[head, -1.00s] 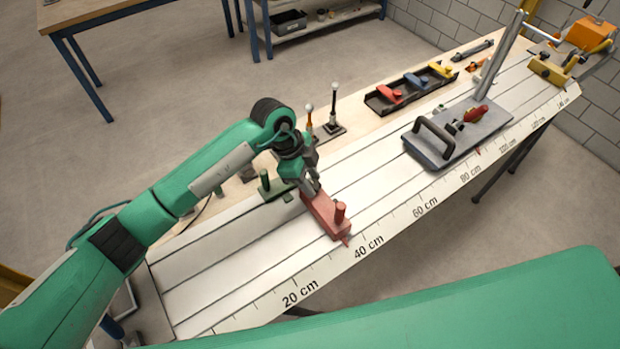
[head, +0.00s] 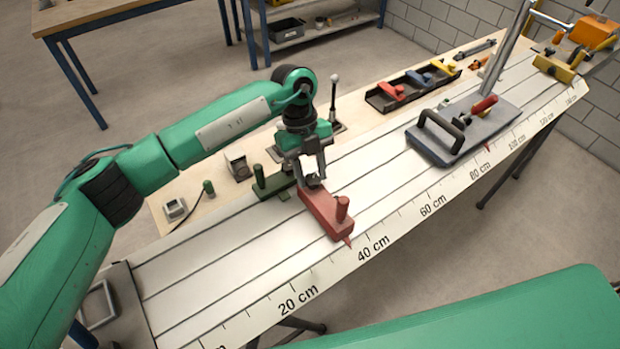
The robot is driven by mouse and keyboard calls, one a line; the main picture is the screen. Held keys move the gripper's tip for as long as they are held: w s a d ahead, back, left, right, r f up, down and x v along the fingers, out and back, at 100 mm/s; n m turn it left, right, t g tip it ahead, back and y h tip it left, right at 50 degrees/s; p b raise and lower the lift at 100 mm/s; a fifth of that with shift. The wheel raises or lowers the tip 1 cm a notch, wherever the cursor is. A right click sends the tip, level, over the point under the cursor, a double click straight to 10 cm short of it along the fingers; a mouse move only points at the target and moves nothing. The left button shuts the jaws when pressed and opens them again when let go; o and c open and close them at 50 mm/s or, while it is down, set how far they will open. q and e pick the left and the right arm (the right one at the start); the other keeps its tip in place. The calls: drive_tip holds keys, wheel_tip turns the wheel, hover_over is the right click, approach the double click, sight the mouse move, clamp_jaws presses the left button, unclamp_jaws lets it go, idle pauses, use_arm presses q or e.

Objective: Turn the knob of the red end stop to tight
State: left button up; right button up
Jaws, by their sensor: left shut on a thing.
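The red end stop (head: 322,214) lies across the white scaled track, its small pointer at the front edge just left of the 40 cm label. A red upright post (head: 342,208) stands at its near end. My left gripper (head: 314,181) reaches down from above onto the far end of the red end stop. Its fingers are shut on the knob there, which they mostly hide. I cannot read the knob's tight or loose setting. My right gripper is not in view.
A green end stop (head: 274,185) sits close to the left of my gripper. A grey sled with a black handle (head: 440,131) stands further right on the track (head: 230,262). A black tray (head: 385,103) with red, blue and yellow pieces lies behind. The track's left part is clear.

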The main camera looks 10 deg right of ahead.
use_arm(q)
drive_tip(key=m+y+b, duration=0.1)
drive_tip(key=m+b, duration=0.3)
drive_tip(key=m+y+b, duration=0.1)
drive_tip(key=m+b, duration=0.1)
drive_tip(key=shift+d+f+y, duration=0.2)
drive_tip(key=shift+d+y, duration=0.05)
drive_tip(key=shift+y, duration=0.05)
drive_tip(key=shift+m+b, duration=0.3)
drive_tip(key=shift+m, duration=0.2)
drive_tip(key=shift+r+m+t+y+b, duration=0.15)
drive_tip(key=shift+m+t+y+b, duration=0.2)
drive_tip(key=shift+m+b, duration=0.5)
drive_tip(key=shift+d+m+y, duration=0.1)
drive_tip(key=shift+m+y, duration=0.15)
drive_tip(key=shift+m, duration=0.2)
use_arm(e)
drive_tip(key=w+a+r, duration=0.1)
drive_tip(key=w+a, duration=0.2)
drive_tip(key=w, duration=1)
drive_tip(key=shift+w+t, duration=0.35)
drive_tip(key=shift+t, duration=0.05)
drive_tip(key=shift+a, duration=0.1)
use_arm(q)
drive_tip(key=o, duration=1)
drive_tip(key=shift+r, duration=0.15)
